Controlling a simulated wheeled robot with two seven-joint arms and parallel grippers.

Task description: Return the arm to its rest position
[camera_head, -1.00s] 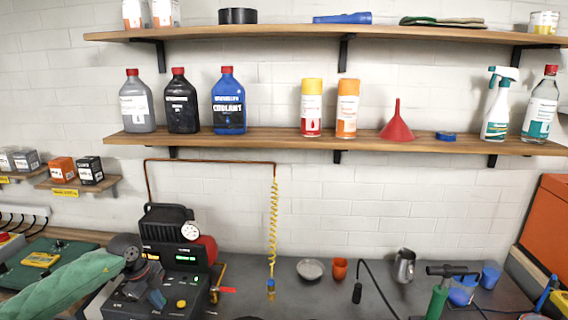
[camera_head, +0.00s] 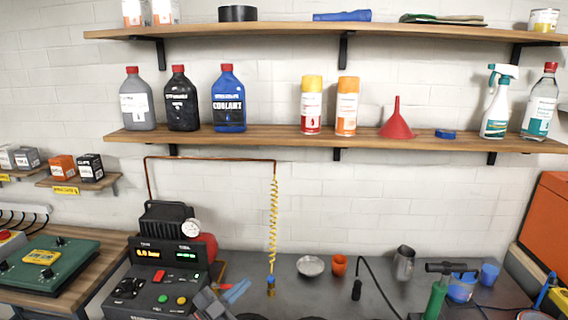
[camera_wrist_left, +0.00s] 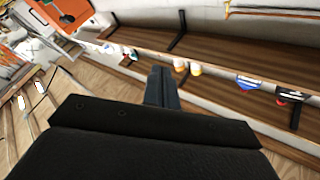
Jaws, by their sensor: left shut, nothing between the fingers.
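My left gripper (camera_head: 236,290) is low in the head view, in front of the right side of the compressor unit and over the bench. Its grey body comes up from the bottom edge, and the arm behind it is out of the picture. In the left wrist view the dark fingers (camera_wrist_left: 162,88) lie together with nothing between them. My right gripper is not in view.
The compressor unit (camera_head: 165,285) with its gauge stands beside the left gripper. A yellow coiled hose (camera_head: 273,225) hangs to the right. A metal bowl (camera_head: 310,266), orange cup (camera_head: 338,265) and green pump (camera_head: 436,300) stand on the bench. Shelves (camera_head: 340,140) run above.

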